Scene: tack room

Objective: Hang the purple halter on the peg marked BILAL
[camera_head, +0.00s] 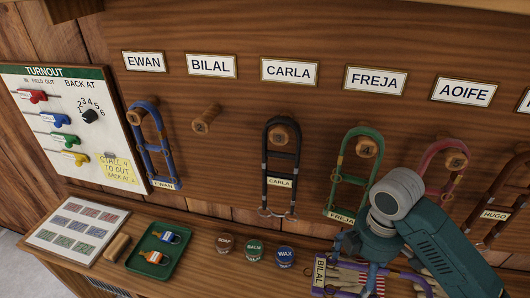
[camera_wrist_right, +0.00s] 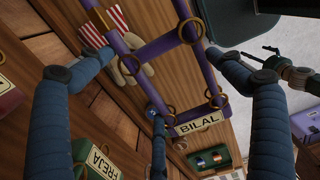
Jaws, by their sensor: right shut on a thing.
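The purple halter (camera_head: 410,277) is at the lower right of the head view, low over the shelf and partly hidden by my right gripper (camera_head: 364,268). Its BILAL tag (camera_head: 320,272) faces up. In the right wrist view the halter (camera_wrist_right: 188,30) runs between the blue fingers of my right gripper (camera_wrist_right: 160,48), which is shut on it; its tag (camera_wrist_right: 201,123) hangs clear. The wooden peg (camera_head: 206,121) under the BILAL label (camera_head: 212,66) is bare. A dark jointed part of mine, seemingly my left gripper (camera_wrist_right: 262,56), shows small at the right of the wrist view; its opening is unclear.
The blue EWAN halter (camera_head: 148,145) and black CARLA halter (camera_head: 281,165) hang either side of the bare peg. The green FREJA halter (camera_head: 352,180) and a pink halter (camera_head: 445,165) hang further right. Tins (camera_head: 254,249) and a green tray (camera_head: 160,250) stand on the shelf below.

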